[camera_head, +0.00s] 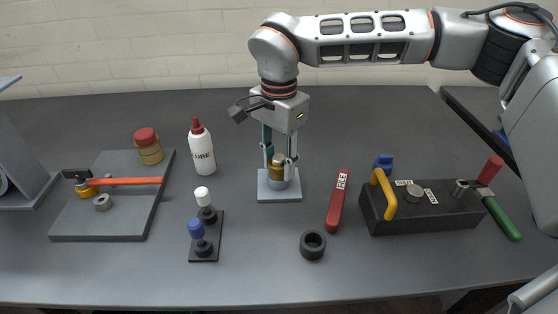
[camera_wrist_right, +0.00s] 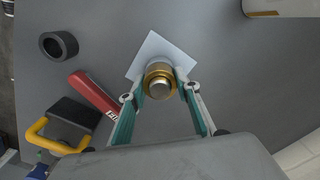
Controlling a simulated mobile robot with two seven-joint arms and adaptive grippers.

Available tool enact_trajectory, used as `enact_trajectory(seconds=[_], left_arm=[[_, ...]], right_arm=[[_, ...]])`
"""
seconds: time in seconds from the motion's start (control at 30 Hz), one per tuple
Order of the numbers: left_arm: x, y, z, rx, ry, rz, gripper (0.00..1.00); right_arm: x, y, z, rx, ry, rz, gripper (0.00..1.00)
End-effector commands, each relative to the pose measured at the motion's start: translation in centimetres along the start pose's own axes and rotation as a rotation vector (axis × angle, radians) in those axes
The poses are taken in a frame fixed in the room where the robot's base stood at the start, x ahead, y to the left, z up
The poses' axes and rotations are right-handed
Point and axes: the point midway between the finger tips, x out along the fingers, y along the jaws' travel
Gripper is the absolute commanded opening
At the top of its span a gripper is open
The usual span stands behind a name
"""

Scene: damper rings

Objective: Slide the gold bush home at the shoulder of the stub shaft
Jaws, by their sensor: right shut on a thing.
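The stub shaft (camera_wrist_right: 161,89) stands upright on a pale square base plate (camera_head: 279,194) near the middle of the table. The gold bush (camera_head: 276,173) is around the shaft, low down near the plate. In the right wrist view the bush (camera_wrist_right: 154,72) shows as a gold ring encircling the shaft's round end. My right gripper (camera_head: 279,169) points straight down over the shaft, with its fingers shut on the bush from either side. The fingers partly hide the bush, and I cannot tell whether it touches the shoulder. My left gripper is not in view.
A red file (camera_head: 338,203) and a black ring (camera_head: 312,245) lie right of the plate. Left are a lube bottle (camera_head: 201,150), a black stand with two knobbed pieces (camera_head: 205,240), and a grey tray (camera_head: 120,220) with a hammer.

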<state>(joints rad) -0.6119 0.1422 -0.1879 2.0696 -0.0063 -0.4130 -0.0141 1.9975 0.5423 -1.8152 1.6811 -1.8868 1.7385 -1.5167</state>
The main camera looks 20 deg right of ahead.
Motion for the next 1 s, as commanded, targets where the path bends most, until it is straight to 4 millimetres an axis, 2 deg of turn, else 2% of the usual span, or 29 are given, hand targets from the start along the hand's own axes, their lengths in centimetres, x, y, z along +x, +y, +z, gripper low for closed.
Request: enact_trajectory(seconds=[0.23, 0.27, 0.3, 0.33, 0.73, 0.87, 1.0], left_arm=[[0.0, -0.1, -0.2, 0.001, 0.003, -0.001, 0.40], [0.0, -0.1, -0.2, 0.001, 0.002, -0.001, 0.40], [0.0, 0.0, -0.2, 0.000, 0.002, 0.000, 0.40], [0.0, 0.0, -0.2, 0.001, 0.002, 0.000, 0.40], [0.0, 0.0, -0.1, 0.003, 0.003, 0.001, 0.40], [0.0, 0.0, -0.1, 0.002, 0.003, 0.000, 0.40], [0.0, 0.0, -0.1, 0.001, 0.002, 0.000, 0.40]], right_arm=[[0.2, 0.0, 0.0, 0.000, 0.000, -0.002, 0.03], [0.2, -0.1, 0.0, 0.000, 0.000, -0.002, 0.37], [0.2, -0.1, 0.0, 0.000, 0.000, -0.002, 0.47], [0.2, 0.0, 0.0, 0.000, 0.000, -0.002, 0.51], [-0.1, 0.0, 0.0, 0.000, 0.001, 0.000, 0.51], [-1.7, -0.1, 0.0, 0.001, 0.001, -0.004, 0.51], [-4.5, -0.1, 0.0, 0.001, 0.002, -0.005, 0.51]])
